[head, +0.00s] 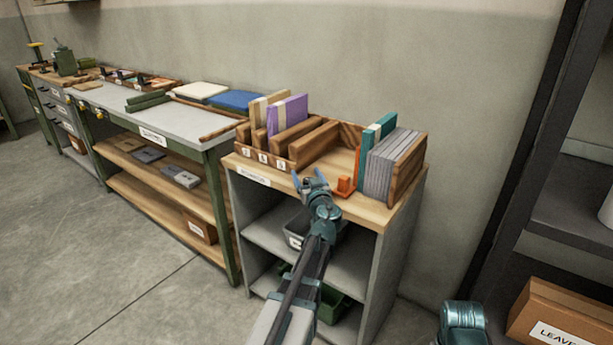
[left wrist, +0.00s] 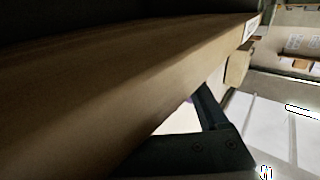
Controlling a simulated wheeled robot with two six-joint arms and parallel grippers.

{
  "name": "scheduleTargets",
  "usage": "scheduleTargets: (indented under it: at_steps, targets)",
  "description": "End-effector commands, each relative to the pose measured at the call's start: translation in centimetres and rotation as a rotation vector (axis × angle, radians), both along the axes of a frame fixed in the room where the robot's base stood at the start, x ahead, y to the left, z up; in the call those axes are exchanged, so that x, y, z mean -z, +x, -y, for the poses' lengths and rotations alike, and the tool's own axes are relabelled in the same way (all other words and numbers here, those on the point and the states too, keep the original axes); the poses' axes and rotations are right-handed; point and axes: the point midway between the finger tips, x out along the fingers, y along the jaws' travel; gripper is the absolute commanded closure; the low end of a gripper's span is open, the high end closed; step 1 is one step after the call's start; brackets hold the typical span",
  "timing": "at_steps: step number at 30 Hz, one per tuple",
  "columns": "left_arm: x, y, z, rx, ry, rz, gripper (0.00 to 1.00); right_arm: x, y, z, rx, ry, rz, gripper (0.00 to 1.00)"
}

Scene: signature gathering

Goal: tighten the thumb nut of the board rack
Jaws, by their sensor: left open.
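The wooden board rack (head: 316,146) stands on top of a small grey cabinet. Cream boards and a purple board (head: 288,114) stand in its left part, a teal board (head: 371,134) and several grey boards (head: 388,168) in its right part. A small orange piece (head: 345,186) sits at the rack's front, left of the grey boards; I cannot tell whether it is the thumb nut. My left gripper (head: 309,178) is open and empty at the cabinet's front edge, left of the orange piece. In the left wrist view a dark finger (left wrist: 212,125) is beside a close wooden edge.
The cabinet's wooden top (head: 372,213) has a bare strip at the front. A grey bin (head: 297,228) and a green bin (head: 333,304) are on its shelves. A long workbench (head: 185,123) stands to the left, a dark shelf unit (head: 522,150) to the right.

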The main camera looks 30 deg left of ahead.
Motion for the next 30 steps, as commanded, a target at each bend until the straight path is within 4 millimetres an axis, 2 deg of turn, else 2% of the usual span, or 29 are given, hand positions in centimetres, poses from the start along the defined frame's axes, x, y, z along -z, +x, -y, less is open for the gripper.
scheduleTargets:
  at_steps: [3, 16, 23, 30]
  targets:
    - [0.0, -0.03, 0.0, 0.0, 0.0, 0.0, 0.23, 0.0, 0.0, 0.0, 0.0, 0.0, 0.0, 0.38]
    - [0.0, -0.03, 0.01, -0.001, 0.0, 0.0, 1.0, 0.0, 0.0, 0.0, 0.0, 0.0, 0.0, 0.38]
    - [0.0, -0.08, 0.01, 0.011, 0.0, 0.0, 1.0, 0.0, 0.0, 0.0, 0.0, 0.0, 0.0, 0.38]
    - [0.0, -0.04, 0.16, 0.114, 0.0, 0.0, 1.0, 0.0, 0.0, 0.0, 0.0, 0.0, 0.0, 0.38]
